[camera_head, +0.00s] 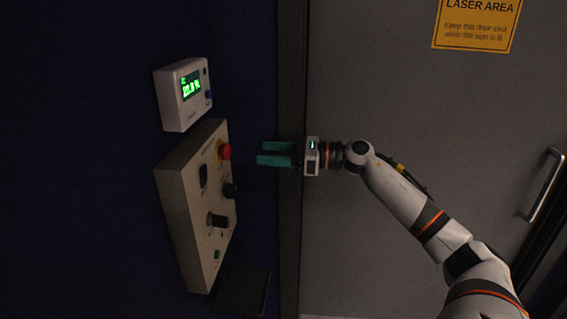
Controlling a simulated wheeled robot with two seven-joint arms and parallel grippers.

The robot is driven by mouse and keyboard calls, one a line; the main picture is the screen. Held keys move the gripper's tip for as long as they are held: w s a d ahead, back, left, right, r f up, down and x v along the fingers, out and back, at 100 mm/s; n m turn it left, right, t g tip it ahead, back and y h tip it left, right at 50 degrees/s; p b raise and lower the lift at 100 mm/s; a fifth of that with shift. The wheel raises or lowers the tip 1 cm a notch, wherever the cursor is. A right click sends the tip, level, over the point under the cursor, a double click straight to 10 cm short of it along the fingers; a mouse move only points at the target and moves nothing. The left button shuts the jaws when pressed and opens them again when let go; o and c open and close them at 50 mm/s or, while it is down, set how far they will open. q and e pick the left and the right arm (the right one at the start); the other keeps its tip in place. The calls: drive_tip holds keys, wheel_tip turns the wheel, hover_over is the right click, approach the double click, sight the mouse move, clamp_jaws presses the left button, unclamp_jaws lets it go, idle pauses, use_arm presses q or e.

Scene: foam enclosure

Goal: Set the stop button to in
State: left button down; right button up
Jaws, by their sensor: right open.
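The red stop button (225,152) sits on a yellow surround near the top of a beige control panel (185,215) on the dark blue wall. Whether it is pressed in or standing out is too small to tell. My right gripper (261,153) has teal fingers pointing left toward the button. It is open and empty, a short gap to the right of the button and not touching it. My left gripper does not show.
Dark knobs (218,221) and a small green button (217,254) share the panel. A white display unit (183,95) with green digits is mounted above it. A grey door (400,90) with a yellow laser sign (477,24) and a handle (543,184) stands to the right.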

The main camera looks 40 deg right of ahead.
drive_tip(key=shift+b+v, duration=0.35)
drive_tip(key=shift+v, duration=1.05)
